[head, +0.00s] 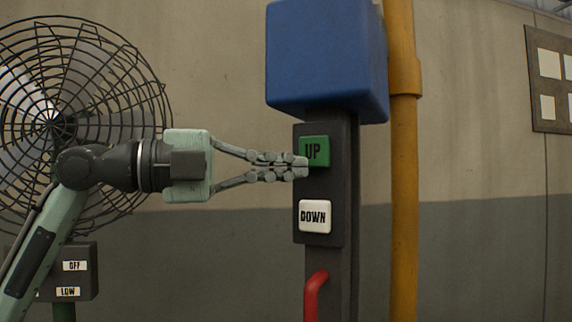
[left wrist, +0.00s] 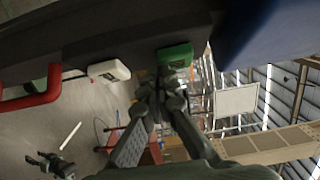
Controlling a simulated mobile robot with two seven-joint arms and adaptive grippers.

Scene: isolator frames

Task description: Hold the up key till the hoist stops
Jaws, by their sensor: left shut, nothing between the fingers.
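The green UP key (head: 316,150) sits on the dark control panel (head: 338,180), above the white DOWN key (head: 314,216). My left gripper (head: 303,168) is shut and empty, with its fingertips at the lower left edge of the UP key. In the left wrist view, the closed fingertips (left wrist: 160,82) are right at the green UP key (left wrist: 175,56), and the white DOWN key (left wrist: 109,71) lies to the left. I cannot tell whether the fingertips press the key or only stand close to it. The hoist itself is not recognisable in these views.
A blue box (head: 327,55) sits on top of the panel's post. A red handle (head: 314,295) sticks out below the keys. A yellow pipe (head: 403,160) runs behind on the right. A caged fan (head: 75,110) stands at the left, behind my left arm.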

